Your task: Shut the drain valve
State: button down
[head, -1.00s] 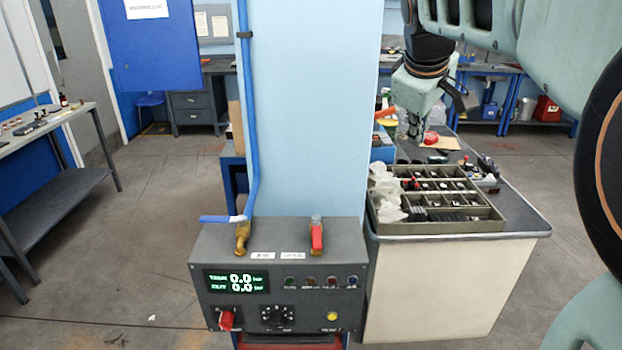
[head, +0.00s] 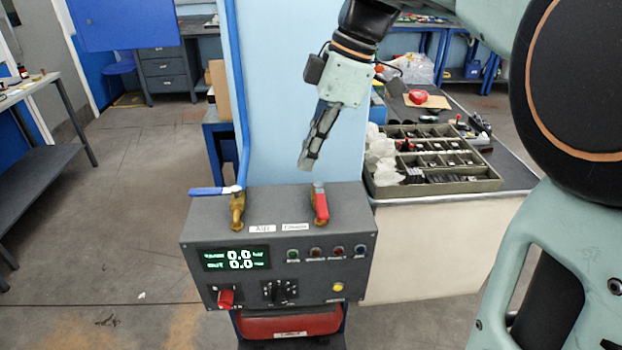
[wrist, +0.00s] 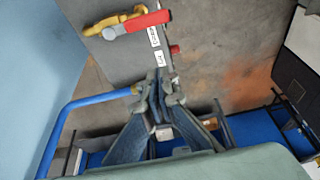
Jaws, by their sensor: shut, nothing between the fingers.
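A grey valve box (head: 215,225) stands in front of the pale blue column. The right valve on its top has a red handle (head: 321,203) over a brass body; the left valve has a blue handle (head: 208,191) turned out to the left. Two white labels lie between them, too blurred to read surely. My gripper (head: 307,166) is shut and empty, pointing down, above and a little behind the red handle and apart from it. In the wrist view the red handle (wrist: 140,24) and brass body show beyond the fingertips (wrist: 160,78).
A blue pipe (head: 242,110) runs down the column to the left valve. The box front has a green display (head: 236,258), a red knob (head: 226,298) and several buttons. A parts tray (head: 440,188) sits on the bench to the right. The floor at left is open.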

aim_at(321, 200)
jog(key=x, duration=1)
jog(key=d, duration=0.3)
jog(key=shift+w+d, duration=0.15)
jog(key=shift+d, duration=0.35)
